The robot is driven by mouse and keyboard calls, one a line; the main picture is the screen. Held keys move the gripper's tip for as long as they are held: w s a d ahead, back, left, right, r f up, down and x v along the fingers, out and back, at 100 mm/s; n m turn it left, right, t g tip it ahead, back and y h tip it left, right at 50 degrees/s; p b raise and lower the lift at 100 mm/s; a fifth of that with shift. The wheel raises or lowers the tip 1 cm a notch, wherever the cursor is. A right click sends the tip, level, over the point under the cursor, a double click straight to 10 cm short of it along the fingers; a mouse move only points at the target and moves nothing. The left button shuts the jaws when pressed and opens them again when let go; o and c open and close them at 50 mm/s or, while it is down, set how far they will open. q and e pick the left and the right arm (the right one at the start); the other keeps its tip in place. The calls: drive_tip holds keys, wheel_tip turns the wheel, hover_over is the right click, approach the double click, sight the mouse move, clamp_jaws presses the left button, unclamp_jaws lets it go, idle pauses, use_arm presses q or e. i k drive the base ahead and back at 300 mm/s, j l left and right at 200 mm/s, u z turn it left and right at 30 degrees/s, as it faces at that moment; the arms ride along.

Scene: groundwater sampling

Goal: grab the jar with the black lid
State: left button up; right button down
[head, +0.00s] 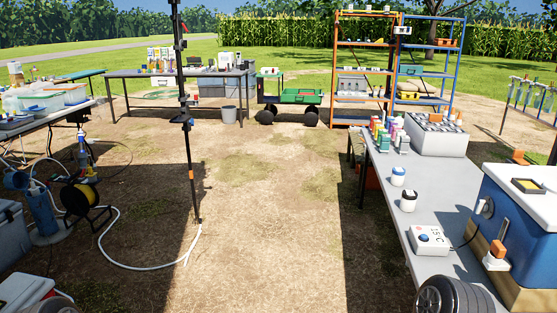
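A white jar with a black lid (408,201) stands upright on the grey table (400,220) at the right, near its left edge. A similar white jar with a blue lid (398,175) stands just behind it, a little apart. Neither gripper shows in the head view. Only dark rounded parts, apparently of my own arms, show at the bottom left and bottom right edges. Nothing touches the black-lidded jar.
A white device (429,240) sits in front of the jar. A blue cooler (520,210) is to the right, and coloured bottles (385,132) and a grey case (436,134) are behind. A hose (135,267) lies on the left ground. The dirt in the middle is clear.

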sight(409, 197)
drive_tip(key=i+j, duration=0.15)
drive_tip(key=i, duration=0.3)
drive_tip(key=i+j+z, duration=0.1)
drive_tip(key=i, duration=0.4)
drive_tip(key=i+z, duration=0.3)
drive_tip(key=z, duration=0.15)
drive_tip(key=i+j+z, duration=0.1)
drive_tip(key=i+z, duration=0.15)
drive_tip(key=z, duration=0.2)
drive_tip(key=i+j+z, duration=0.2)
drive_tip(key=z, duration=0.25)
drive_tip(key=i+j+z, duration=0.3)
drive_tip(key=z, duration=0.15)
drive_tip(key=i+j+z, duration=0.15)
drive_tip(key=j+z, duration=0.15)
drive_tip(key=z, duration=0.15)
drive_tip(key=i+j+z, duration=0.15)
drive_tip(key=j+z, duration=0.6)
drive_tip(key=j, duration=0.15)
drive_tip(key=j+z, duration=0.35)
drive_tip(key=j, duration=0.15)
